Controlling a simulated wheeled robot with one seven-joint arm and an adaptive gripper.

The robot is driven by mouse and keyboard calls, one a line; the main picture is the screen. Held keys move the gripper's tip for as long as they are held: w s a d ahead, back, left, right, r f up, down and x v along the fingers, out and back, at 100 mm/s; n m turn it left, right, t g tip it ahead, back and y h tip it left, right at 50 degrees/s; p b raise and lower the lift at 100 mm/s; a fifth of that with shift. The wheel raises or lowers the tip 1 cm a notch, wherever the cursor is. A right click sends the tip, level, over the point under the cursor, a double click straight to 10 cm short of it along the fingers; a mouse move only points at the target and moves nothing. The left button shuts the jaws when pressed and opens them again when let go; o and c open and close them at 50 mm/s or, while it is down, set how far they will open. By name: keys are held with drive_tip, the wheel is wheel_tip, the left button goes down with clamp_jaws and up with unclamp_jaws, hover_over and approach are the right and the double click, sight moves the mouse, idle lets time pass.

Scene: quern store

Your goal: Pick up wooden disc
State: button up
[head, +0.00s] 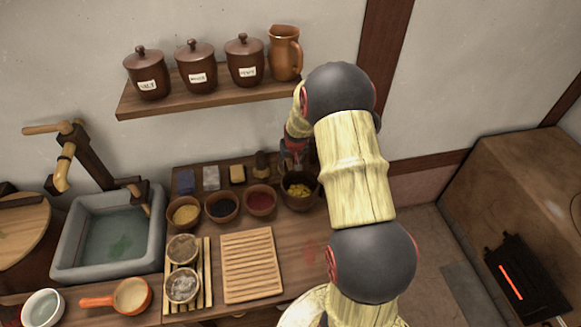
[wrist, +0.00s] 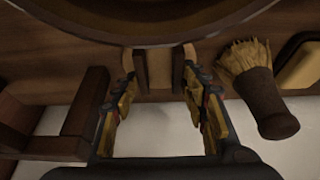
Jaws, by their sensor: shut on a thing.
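My gripper (head: 293,152) is at the back right of the counter, just behind a dark brown bowl (head: 313,200) holding yellow pieces. In the wrist view, my gripper (wrist: 160,75) has its fingers on either side of a brown piece at the curved rim of a large dark round thing (wrist: 150,22), which looks like that bowl. The exact contact is partly hidden. A round flat wooden top (head: 18,230) lies at the far left, well apart from my gripper. No thing near my gripper clearly shows as a wooden disc.
A brush (wrist: 262,92) lies beside my gripper, with a dark wooden frame (wrist: 70,125) on the other side. Small bowls (head: 222,206) stand left of the dark bowl. A ribbed board (head: 251,265) lies in front. A shelf (head: 215,98) with jars hangs above.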

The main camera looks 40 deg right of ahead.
drive_tip(key=shift+r, duration=0.1)
drive_tip(key=shift+c, duration=0.2)
drive_tip(key=shift+r+p, duration=0.45)
drive_tip(key=shift+r, duration=0.25)
drive_tip(key=shift+s+a+f+t, duration=0.1)
drive_tip(key=shift+s+a+t, duration=0.05)
drive_tip(key=shift+s+t, duration=0.3)
drive_tip(key=shift+w+t+h+b, duration=0.2)
drive_tip(key=shift+t+h+b, duration=0.1)
drive_tip(key=shift+b, duration=0.25)
drive_tip(key=shift+s+a+f+t+h+b, duration=0.1)
drive_tip(key=shift+s+t+h+b, duration=0.25)
drive_tip(key=shift+b, duration=1.05)
drive_tip(key=shift+s+a+t+h+b, duration=0.15)
drive_tip(key=shift+t+b, duration=0.35)
drive_tip(key=shift+b, duration=0.85)
